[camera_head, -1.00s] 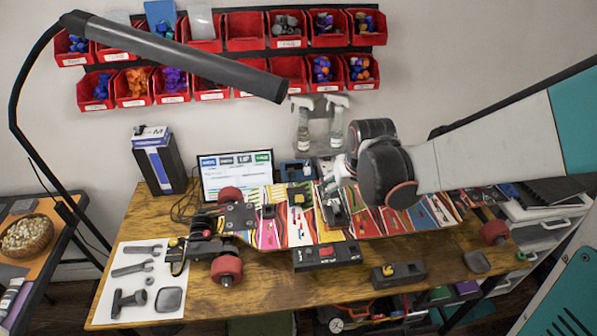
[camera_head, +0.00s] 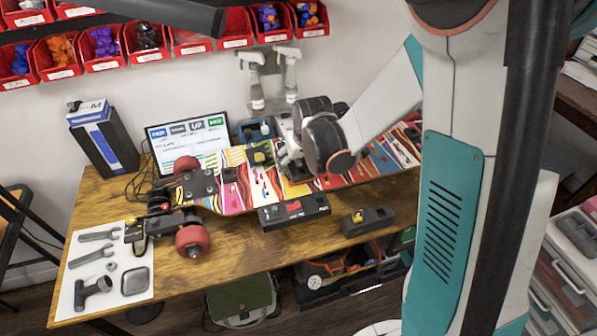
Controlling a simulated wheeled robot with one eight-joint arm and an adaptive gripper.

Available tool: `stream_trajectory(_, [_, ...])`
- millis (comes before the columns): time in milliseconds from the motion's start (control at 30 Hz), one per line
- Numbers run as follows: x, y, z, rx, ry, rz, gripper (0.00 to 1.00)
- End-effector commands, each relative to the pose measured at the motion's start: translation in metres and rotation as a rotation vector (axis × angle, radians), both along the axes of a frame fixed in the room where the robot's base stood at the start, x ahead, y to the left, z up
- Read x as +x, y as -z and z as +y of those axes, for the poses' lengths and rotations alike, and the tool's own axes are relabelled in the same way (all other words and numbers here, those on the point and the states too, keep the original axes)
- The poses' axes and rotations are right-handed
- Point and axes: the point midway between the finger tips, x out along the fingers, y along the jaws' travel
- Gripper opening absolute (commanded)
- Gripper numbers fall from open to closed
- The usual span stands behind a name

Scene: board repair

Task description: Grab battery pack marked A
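No letter A is legible, so I cannot tell which block is the battery pack marked A. A small green-and-dark block (camera_head: 260,153) sits on the colourful skateboard deck (camera_head: 235,192). A long black box with a red part (camera_head: 294,211) lies at the deck's front edge. A dark block with a yellow part (camera_head: 368,221) lies on the table to its right. My gripper (camera_head: 291,168) is low over the deck, just right of the green-and-dark block. My dark wrist joints partly cover it, and its fingers are too small to judge.
The wooden table (camera_head: 235,262) has free room in front of the deck. A white sheet (camera_head: 75,262) with tools lies at left. A monitor (camera_head: 187,142), a black-and-blue box (camera_head: 104,142) and spray bottles (camera_head: 256,85) stand behind. A lamp bar (camera_head: 160,14) hangs above. My arm hides the right side.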

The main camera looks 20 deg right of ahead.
Motion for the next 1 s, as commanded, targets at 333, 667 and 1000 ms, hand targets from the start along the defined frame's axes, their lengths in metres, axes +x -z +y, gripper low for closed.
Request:
stream_trajectory(333, [0.002, 0.005, 0.000, 0.000, 0.000, 0.000, 0.59])
stream_trajectory(667, [0.002, 0.005, 0.000, 0.000, 0.000, 0.000, 0.08])
stream_trajectory(1000, [0.002, -0.007, 0.000, 0.000, 0.000, 0.000, 0.08])
